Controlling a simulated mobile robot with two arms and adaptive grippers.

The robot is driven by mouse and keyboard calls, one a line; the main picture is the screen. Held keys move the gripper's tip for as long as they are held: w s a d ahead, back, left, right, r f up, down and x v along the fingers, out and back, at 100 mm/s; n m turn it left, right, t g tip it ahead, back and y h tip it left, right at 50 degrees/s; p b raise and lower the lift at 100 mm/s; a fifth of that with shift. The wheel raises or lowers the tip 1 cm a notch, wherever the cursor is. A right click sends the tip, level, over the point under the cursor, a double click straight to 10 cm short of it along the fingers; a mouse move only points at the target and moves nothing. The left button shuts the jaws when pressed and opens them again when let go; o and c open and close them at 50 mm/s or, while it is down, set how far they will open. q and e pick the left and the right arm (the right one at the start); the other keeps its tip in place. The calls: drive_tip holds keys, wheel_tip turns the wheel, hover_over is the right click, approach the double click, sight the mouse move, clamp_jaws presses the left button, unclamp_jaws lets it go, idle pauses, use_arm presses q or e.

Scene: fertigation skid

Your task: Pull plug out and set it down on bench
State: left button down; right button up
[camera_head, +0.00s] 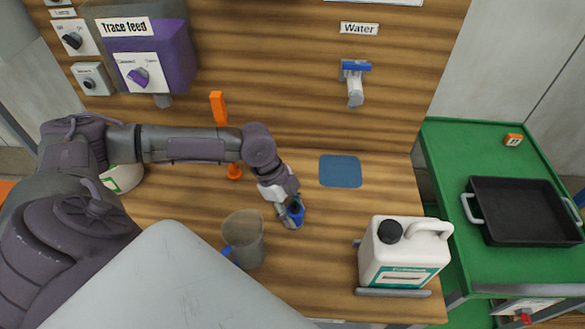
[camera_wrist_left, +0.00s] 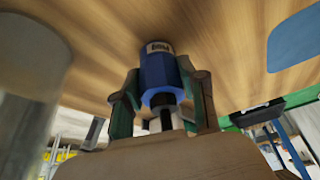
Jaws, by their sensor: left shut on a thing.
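My left gripper (camera_head: 284,199) reaches down close over the wooden bench (camera_head: 335,245), between the grey mug and the blue pad. In the left wrist view its fingers (camera_wrist_left: 161,105) are shut on a blue cylindrical piece, which I take to be the plug (camera_wrist_left: 158,75). It has a small white label at the end by the wood and a dark stem at the other. In the head view the blue plug (camera_head: 296,211) shows just below the fingers. I cannot tell whether it touches the bench. My right gripper is not in view.
A grey mug (camera_head: 245,240) with a blue handle stands close left of the gripper. A flat blue pad (camera_head: 340,171) lies behind right. A white jug (camera_head: 400,254) stands at right. A water tap (camera_head: 354,88) and purple Trace feed box (camera_head: 140,55) are on the back panel.

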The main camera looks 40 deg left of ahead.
use_arm(q)
drive_tip(key=c, duration=0.6)
unclamp_jaws()
